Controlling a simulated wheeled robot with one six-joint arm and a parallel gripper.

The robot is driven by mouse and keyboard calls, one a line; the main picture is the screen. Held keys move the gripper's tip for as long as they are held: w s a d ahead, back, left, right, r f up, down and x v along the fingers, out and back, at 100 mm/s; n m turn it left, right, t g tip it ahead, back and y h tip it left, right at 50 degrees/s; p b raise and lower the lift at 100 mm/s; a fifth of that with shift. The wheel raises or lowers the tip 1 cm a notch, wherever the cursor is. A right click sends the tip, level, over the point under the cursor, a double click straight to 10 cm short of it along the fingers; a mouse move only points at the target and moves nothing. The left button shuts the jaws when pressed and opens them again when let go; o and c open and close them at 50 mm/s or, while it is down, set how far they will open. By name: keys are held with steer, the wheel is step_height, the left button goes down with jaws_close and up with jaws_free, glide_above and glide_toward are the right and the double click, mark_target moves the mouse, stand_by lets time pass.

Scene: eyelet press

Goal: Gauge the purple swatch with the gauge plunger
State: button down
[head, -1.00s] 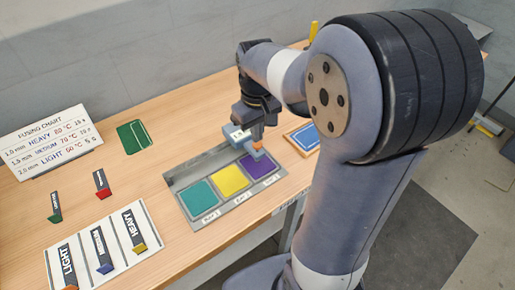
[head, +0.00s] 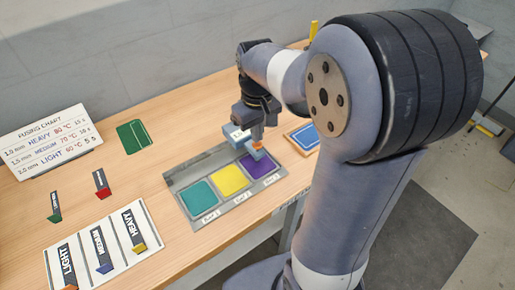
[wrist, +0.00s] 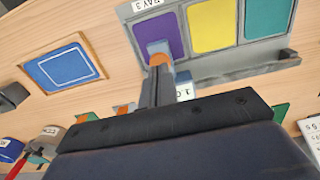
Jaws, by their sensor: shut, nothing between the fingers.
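The purple swatch (head: 260,166) lies in the right-hand pocket of the grey tray (head: 210,217); it also shows in the wrist view (wrist: 151,29). A blue-grey gauge (head: 237,132) with a small white display stands at the tray's back edge. Its orange plunger (wrist: 160,60) and pale blue foot (wrist: 159,47) are over the near-back part of the purple swatch. My gripper (head: 257,138) is shut and empty, its fingertips at the orange plunger. I cannot tell whether they touch it or whether the foot presses the swatch. The display's number is only partly legible.
Yellow (head: 231,180) and teal (head: 201,198) swatches fill the other pockets. A wooden-framed blue panel (head: 304,138) lies right of the tray. A label board (head: 97,249), loose tags, a green card (head: 134,135) and a fusing chart (head: 47,142) are at left.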

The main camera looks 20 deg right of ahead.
steer(key=shift+f+b, duration=0.85)
steer(key=shift+f, duration=0.55)
steer(key=shift+r+p, duration=3.15)
steer(key=shift+r, duration=0.45)
